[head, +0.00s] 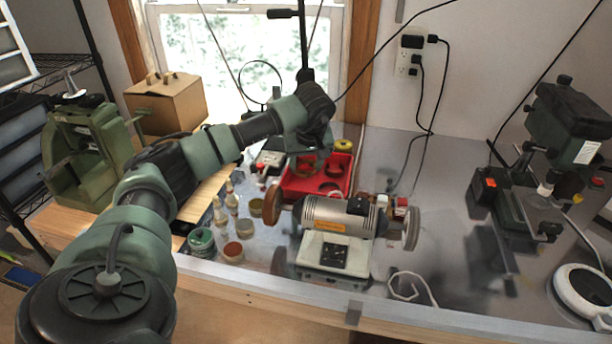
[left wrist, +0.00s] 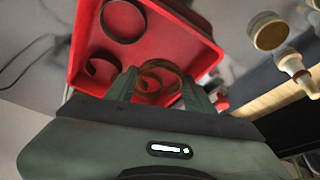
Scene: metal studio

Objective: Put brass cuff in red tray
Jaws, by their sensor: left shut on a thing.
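The brass cuff (left wrist: 160,68) is a brownish-gold ring held between the two fingers of my left gripper (left wrist: 158,88) in the left wrist view. The gripper is shut on it. The red tray (left wrist: 181,37) lies beyond and below the cuff, and the cuff overlaps the tray's floor in that view; its height above it I cannot tell. My right gripper is not in view.
Two dark rings (left wrist: 123,20) lie in the tray. A bench grinder (head: 335,215) stands in front of it. Small jars (head: 201,240) and pale bottles (head: 231,200) stand to the left. A drill press (head: 540,180) is at the right. The bench between is mostly clear.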

